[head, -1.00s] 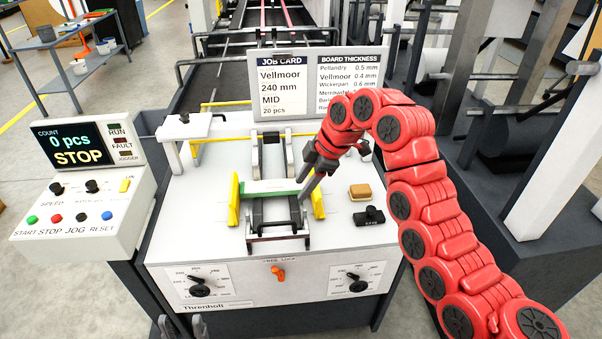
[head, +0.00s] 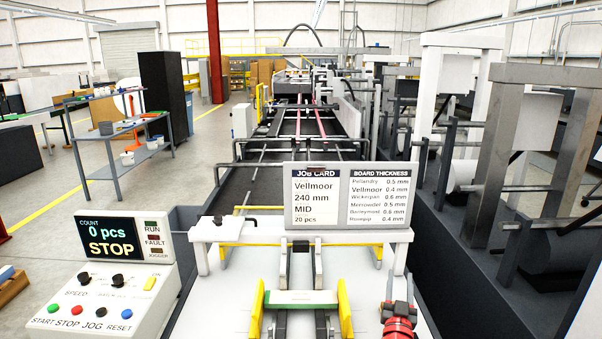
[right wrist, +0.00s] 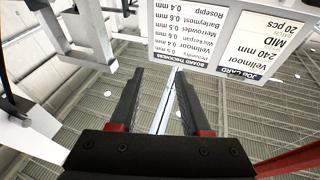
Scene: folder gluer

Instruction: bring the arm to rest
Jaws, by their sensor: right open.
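My right gripper (head: 397,307) shows at the bottom of the head view, to the right of the right yellow guide, with a bit of my red arm below it. In the right wrist view its two dark fingers (right wrist: 160,84) stand apart with nothing between them. The gripper is open and empty, pointing upward, with the job card board (right wrist: 218,45) upside down beyond the fingers. The rest of my right arm is out of the head view. My left gripper is not in view.
The job card and board thickness signs (head: 347,195) stand behind the white feeder table (head: 215,318). A green-edged white strip (head: 301,298) lies between yellow guides (head: 345,310). The control panel (head: 108,295), at left, reads 0 pcs, STOP. A grey shelf cart (head: 125,150) stands farther back.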

